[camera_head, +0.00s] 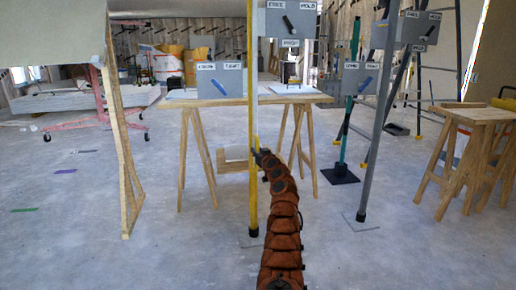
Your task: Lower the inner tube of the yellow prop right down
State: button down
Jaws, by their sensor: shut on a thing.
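The yellow prop (253,195) stands upright just left of the picture's middle, with a dark foot on the floor. Its upper length shows a pale grey strip beside a yellow one and runs out of the top of the picture. My gripper (258,153) is at the prop at about the height of the lower trestle bar. It is small and dark here and appears shut on the prop; its fingers are not clear. A grey box (289,19) marked FREE and HOLD, with a black lever, is at the prop's upper right.
A trestle table (235,101) stands behind the prop. A LOOSE/TIGHT box (200,83) with a blue lever is left of it. A grey prop (373,160) and a green prop (346,130) stand right. A propped panel (50,35) is left; a wooden trestle (470,118) is far right. Floor between is clear.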

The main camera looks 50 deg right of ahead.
jog(key=shift+s+d+f, duration=0.1)
jog(key=shift+d+f, duration=0.05)
jog(key=shift+f, duration=1.1)
jog(key=c, duration=1.2)
grip_release()
jog(key=shift+o, duration=0.9)
jog(key=shift+a+r, duration=0.2)
jog(key=shift+r, duration=0.05)
